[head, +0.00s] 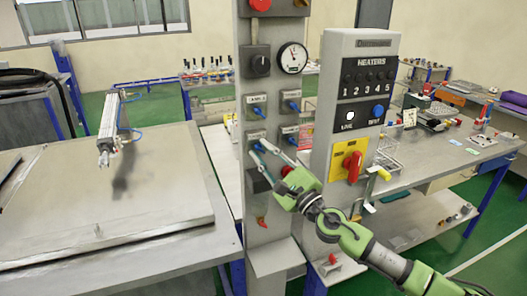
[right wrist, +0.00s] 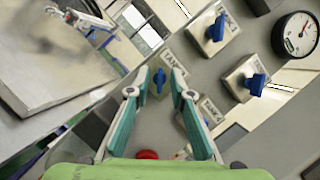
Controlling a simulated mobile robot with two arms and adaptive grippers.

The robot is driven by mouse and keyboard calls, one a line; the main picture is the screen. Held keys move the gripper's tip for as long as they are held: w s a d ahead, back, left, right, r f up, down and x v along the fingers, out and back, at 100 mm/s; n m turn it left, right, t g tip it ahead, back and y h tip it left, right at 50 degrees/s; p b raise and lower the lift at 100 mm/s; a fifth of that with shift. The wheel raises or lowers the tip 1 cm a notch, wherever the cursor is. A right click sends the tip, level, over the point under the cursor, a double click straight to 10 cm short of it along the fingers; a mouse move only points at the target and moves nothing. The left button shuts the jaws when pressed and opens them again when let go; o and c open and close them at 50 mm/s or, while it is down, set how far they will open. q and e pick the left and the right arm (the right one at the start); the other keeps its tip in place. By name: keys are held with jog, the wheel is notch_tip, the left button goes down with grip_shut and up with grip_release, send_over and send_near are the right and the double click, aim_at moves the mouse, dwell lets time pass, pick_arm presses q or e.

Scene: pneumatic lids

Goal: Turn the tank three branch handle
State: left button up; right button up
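The tank three branch handle is a small blue lever on the lower-left plate of the valve group. In the right wrist view the tank three handle (right wrist: 159,80) shows between the tips of my right gripper. In the head view its plate (head: 256,137) is partly behind the fingers. My right gripper (head: 259,154) is open in front of the grey panel (head: 254,205), its two fingers (right wrist: 160,84) on either side of the handle with gaps visible. I cannot tell whether a finger touches it. My left gripper is not in view.
Other blue handles sit close by: upper left (head: 258,111), upper right (head: 292,105) and lower right (head: 292,138). A gauge (head: 292,58) is above. The heater box (head: 361,95) with a red switch stands right. A flat metal lid (head: 110,200) with a pneumatic cylinder (head: 108,118) lies left.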

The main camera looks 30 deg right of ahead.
grip_shut()
